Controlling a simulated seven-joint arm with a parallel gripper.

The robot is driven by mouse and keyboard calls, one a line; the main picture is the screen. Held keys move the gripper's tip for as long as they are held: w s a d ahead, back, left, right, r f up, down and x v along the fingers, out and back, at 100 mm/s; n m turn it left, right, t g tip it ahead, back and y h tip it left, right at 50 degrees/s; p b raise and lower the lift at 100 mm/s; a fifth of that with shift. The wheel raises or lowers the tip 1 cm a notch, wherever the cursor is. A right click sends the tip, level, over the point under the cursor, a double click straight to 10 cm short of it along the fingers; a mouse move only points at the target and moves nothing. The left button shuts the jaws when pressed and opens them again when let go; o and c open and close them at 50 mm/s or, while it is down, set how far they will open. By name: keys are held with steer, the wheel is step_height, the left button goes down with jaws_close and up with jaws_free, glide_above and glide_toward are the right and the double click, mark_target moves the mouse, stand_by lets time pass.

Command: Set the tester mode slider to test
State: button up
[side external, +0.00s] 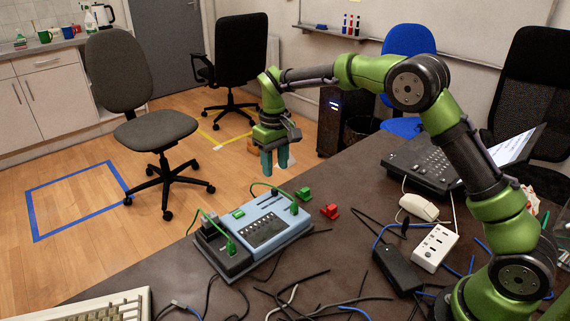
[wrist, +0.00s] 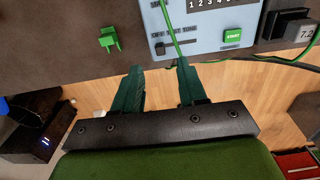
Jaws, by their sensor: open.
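The tester is a light blue box (side external: 262,232) with a dark side section, on the dark table in the side external view. Its panel (wrist: 205,18) shows at the top of the wrist view, with a green START button (wrist: 232,37) and an OFF TEST TONE label. The small dark mode slider (wrist: 160,48) appears at the left end, beneath the word OFF; it is small in the picture. My gripper (side external: 275,171) hangs above and behind the tester's far edge, apart from it. Its teal fingers (wrist: 158,70) are spread and empty, pointing toward the panel.
Green cables (side external: 208,220) loop from the tester. Green (side external: 304,193) and red (side external: 330,211) connectors lie on the table beside it. Black cables, a white power strip (side external: 435,248), a mouse (side external: 419,207) and a desk phone (side external: 425,163) crowd the right side.

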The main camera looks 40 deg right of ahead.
mark_target(276, 189)
step_height(276, 189, down, 7)
steer(key=shift+f, duration=0.2)
jaws_close()
stand_by(0.3)
